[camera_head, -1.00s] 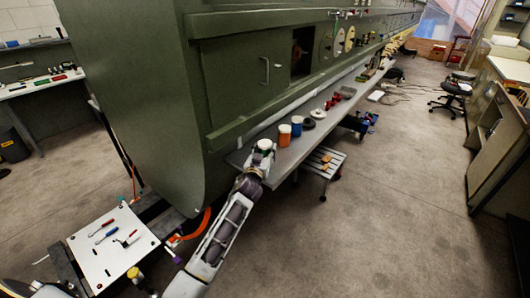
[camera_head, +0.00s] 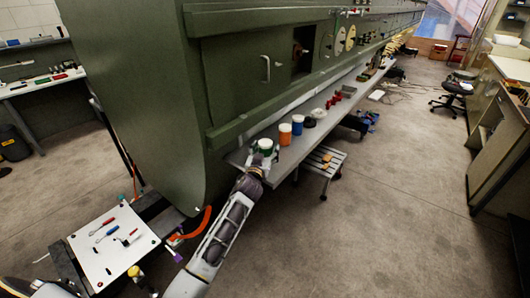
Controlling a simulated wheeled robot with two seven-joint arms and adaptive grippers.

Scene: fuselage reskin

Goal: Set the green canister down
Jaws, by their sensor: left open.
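The green canister (camera_head: 265,145), with a pale top, stands upright at the near end of the long grey shelf (camera_head: 288,158) along the green fuselage. My left gripper (camera_head: 260,158) is open, just on the near side of the canister. A small part of the canister's lower side is hidden by the gripper. I cannot tell whether the fingers still touch it. My right gripper is not in view.
An orange canister (camera_head: 285,134), a blue canister (camera_head: 297,125), a dark round part (camera_head: 309,122) and small red parts stand farther along the shelf. A grey step stool (camera_head: 323,161) is beside the shelf. A white tool board (camera_head: 112,245) lies at lower left.

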